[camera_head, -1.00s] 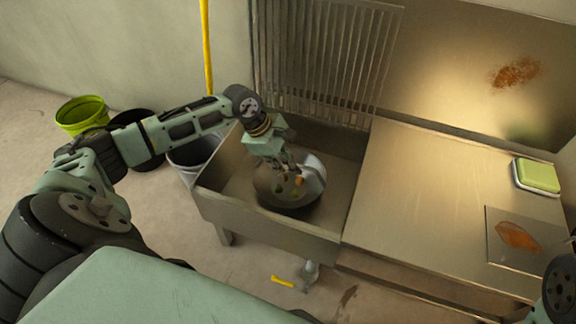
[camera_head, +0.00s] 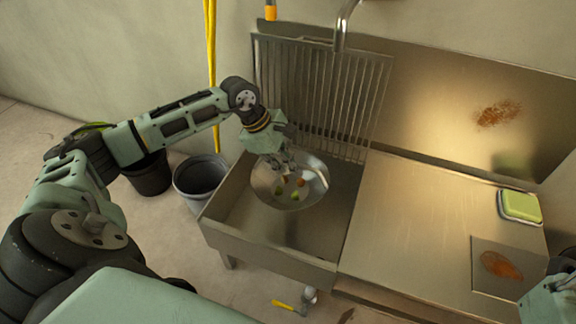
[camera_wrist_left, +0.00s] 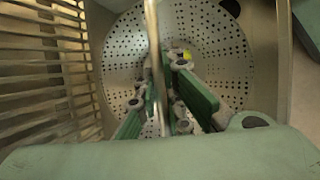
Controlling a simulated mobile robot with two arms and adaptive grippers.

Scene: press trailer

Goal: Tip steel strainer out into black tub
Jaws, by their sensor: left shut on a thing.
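The steel strainer (camera_head: 312,185) is a round bowl in the head view, over the sink, with several small green and orange pieces (camera_head: 295,195) inside. My left gripper (camera_head: 284,170) is shut on its rim at the back left. The left wrist view shows the perforated bowl (camera_wrist_left: 205,45) below the fingers (camera_wrist_left: 165,95), a thin steel edge between them and a yellow bit beside them. The black tub (camera_head: 149,178) stands on the floor left of the sink, partly hidden by my left arm. Only part of my right arm shows at the lower right; its fingers are out of view.
A grey bucket (camera_head: 200,176) stands between the black tub and the sink (camera_head: 270,235). A green tub (camera_head: 95,127) is mostly behind my arm. A yellow pole (camera_head: 210,60) rises behind the buckets. A steel rack (camera_head: 325,90) and tap (camera_head: 342,25) are behind the sink.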

